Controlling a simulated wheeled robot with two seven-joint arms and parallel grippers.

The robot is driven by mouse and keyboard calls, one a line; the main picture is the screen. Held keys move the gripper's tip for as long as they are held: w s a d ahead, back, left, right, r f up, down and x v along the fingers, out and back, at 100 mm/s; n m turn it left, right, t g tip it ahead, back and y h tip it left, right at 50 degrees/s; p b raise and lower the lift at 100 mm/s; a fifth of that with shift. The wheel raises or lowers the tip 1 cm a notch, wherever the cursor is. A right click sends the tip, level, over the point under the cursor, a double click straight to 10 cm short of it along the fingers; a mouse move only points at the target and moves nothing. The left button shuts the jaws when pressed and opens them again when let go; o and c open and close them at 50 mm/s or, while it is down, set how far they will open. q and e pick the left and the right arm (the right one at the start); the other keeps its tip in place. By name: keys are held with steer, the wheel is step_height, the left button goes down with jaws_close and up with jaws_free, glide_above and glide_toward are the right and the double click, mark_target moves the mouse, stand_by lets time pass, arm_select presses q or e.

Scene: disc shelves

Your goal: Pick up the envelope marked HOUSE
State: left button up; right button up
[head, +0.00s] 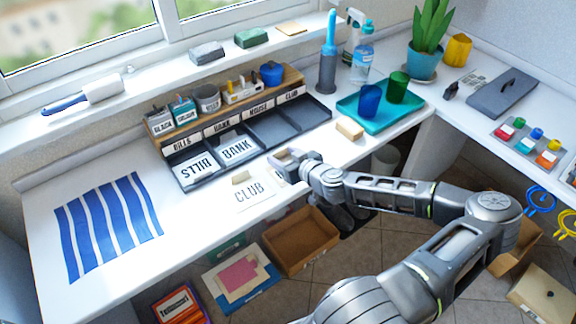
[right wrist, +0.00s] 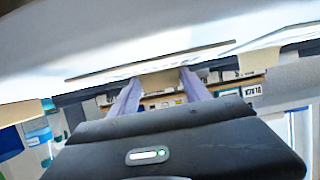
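My right gripper (head: 283,162) is low over the front of the white desk, to the right of a white envelope marked CLUB (head: 252,195). A small tan block (head: 240,177) sits at that envelope's back edge. In the right wrist view the fingers (right wrist: 158,88) are apart, with a tan block (right wrist: 160,77) and a thin pale sheet's edge (right wrist: 110,72) beyond the tips; contact cannot be told. No envelope marked HOUSE can be read. The sorter compartment (head: 272,132) below the HOUSE label (head: 258,107) looks empty. My left gripper is not in view.
Envelopes marked BILLS (head: 194,167) and BANK (head: 237,149) lie in the sorter. A teal tray (head: 415,111) with two cups and a tan block (head: 349,128) are to the right. A blue striped mat (head: 108,224) lies left. An open box (head: 300,240) stands on the floor.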

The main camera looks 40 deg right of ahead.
mark_target(283, 161)
steer(key=c, duration=0.8)
steer(key=shift+r, duration=0.1)
step_height(283, 161, up, 10)
steer(key=shift+p, duration=0.4)
stand_by(0.5)
